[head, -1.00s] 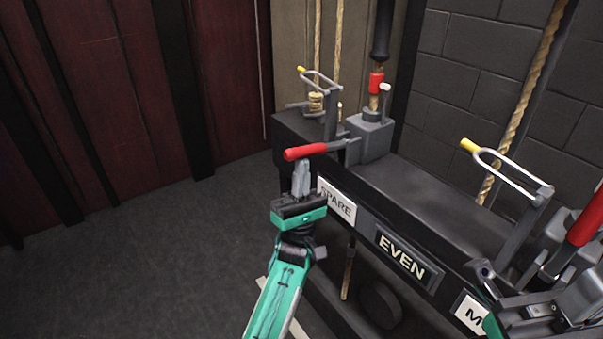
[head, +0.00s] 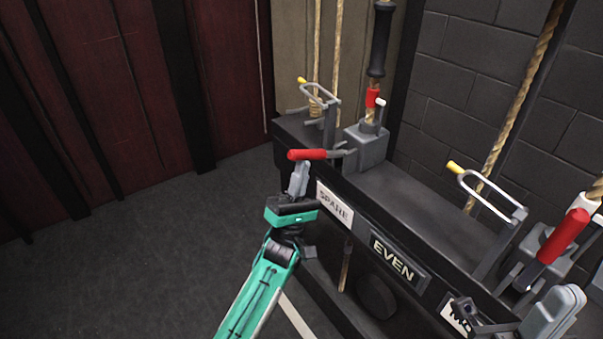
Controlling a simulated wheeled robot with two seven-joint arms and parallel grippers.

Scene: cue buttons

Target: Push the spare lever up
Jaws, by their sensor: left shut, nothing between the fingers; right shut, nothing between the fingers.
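The spare lever (head: 307,154) has a red grip and sticks out roughly level toward the left, from a grey block above the white SPARE label (head: 335,203). My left gripper (head: 300,172) is shut and empty, pointing up, with its tips just below the red grip. The tips look very close to the grip or touching it; I cannot tell which.
The black rail (head: 420,205) carries an EVEN plate (head: 393,261). Another red-handled lever (head: 564,237) stands at the right. Yellow-tipped metal loops (head: 490,190) rise from the rail, and ropes (head: 522,100) hang behind. The floor at left is clear.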

